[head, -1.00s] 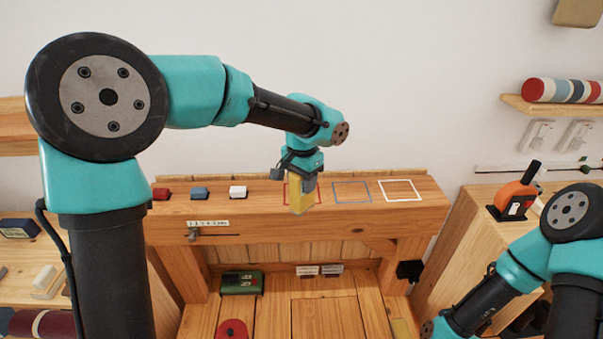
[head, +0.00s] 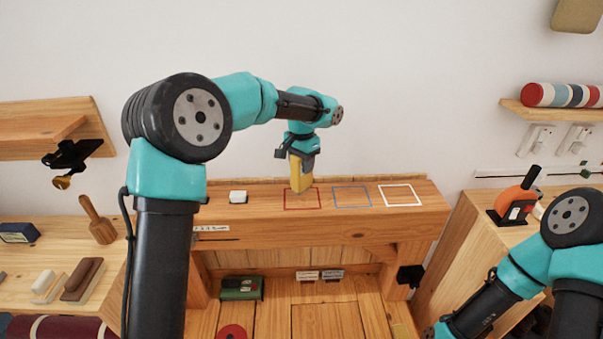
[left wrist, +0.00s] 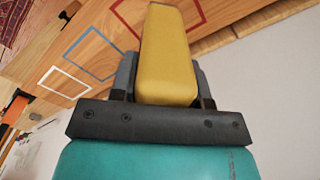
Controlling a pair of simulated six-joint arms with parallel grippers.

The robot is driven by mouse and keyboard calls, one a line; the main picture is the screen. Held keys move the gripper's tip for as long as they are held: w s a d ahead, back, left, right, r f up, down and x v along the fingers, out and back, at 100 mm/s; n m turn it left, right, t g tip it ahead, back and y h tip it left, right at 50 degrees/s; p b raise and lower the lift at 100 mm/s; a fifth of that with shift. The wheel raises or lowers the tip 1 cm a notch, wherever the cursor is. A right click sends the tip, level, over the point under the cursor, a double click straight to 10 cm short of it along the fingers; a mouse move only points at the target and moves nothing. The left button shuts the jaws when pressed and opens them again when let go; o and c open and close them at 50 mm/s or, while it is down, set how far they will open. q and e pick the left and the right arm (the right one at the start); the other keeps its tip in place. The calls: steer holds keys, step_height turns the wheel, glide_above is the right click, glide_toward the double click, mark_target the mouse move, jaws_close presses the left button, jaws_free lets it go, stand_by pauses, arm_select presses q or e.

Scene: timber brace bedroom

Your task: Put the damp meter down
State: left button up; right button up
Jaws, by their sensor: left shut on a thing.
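The yellow damp meter (head: 300,179) is upright between the fingers of my left gripper (head: 298,160), which is shut on it. Its lower end shows over the red outline (head: 303,208) on the raised wooden shelf, near that outline's back left part. I cannot tell whether it touches the wood. In the left wrist view the damp meter (left wrist: 167,55) sits between the jaws of the left gripper (left wrist: 165,85), with the red outline (left wrist: 193,22) partly hidden behind it. My right arm is at the lower right; its gripper is out of view.
A blue outline (head: 352,197) and a white outline (head: 400,195) lie clear to the right on the shelf (head: 260,222). A green box (head: 242,288) is below. An orange tool (head: 515,200) stands on the right cabinet.

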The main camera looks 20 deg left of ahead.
mark_target(301, 173)
arm_select(q)
steer(key=shift+f, duration=1.75)
steer(key=shift+f, duration=0.15)
steer(key=o, duration=0.9)
step_height(301, 173, up, 12)
steer(key=shift+r, duration=0.2)
steer(key=shift+d, duration=0.1)
